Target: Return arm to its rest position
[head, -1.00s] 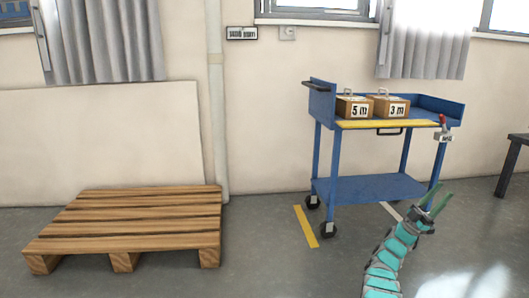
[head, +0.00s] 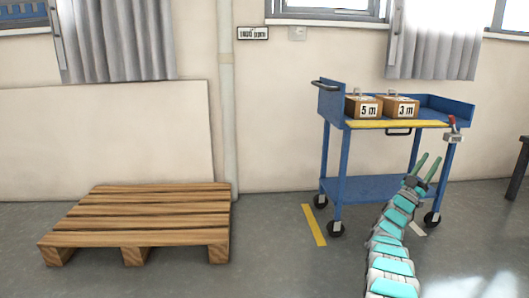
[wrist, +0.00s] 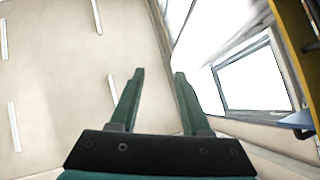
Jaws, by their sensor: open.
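My gripper (head: 428,169) is at the end of my teal and grey arm, in the lower right of the head view. Its two green fingers point up and are spread apart with nothing between them. In the head view they overlap the front of the blue cart (head: 374,187); I cannot tell the gap in depth. The wrist view also shows the open, empty fingers (wrist: 155,75), with ceiling, wall and a window beyond them.
Two boxes, marked 5 m (head: 364,108) and 3 m (head: 399,107), sit on the cart's top shelf. A red-handled clamp (head: 453,128) is at its right corner. A wooden pallet (head: 140,222) lies at left. Yellow floor tape (head: 314,225) marks the open floor between.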

